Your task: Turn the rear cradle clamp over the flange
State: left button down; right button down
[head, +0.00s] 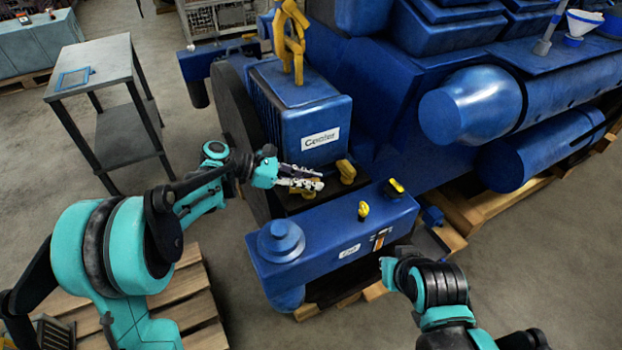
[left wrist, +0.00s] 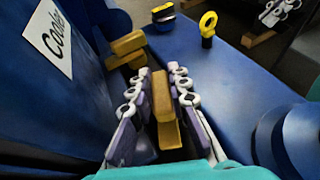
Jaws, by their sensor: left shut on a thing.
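My left gripper (head: 304,180) reaches in from the left, between the blue cooler block and the long blue housing in front. It is shut on a yellow clamp (head: 302,191). In the left wrist view this clamp (left wrist: 162,105) stands between the two finger pads. A second yellow clamp (head: 346,171) sits farther along the cooler's lower edge; it also shows in the left wrist view (left wrist: 126,48). The cooler (head: 300,112) has a white label. Its flange is mostly hidden by the gripper and clamps. My right gripper (head: 388,272) is at lower right, its fingers hidden.
The blue housing (head: 330,232) carries a yellow ring handle (head: 363,210), a yellow-topped cap (head: 396,187) and a round blue cap (head: 281,241). A yellow hook (head: 289,40) hangs over the cooler.

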pick_arm(q)
jog(key=shift+m+g, duration=0.7)
jog(key=shift+g, duration=0.1)
jog(key=shift+s, duration=0.1)
jog(key=c, duration=1.4)
grip_release()
jog(key=shift+c, duration=0.2)
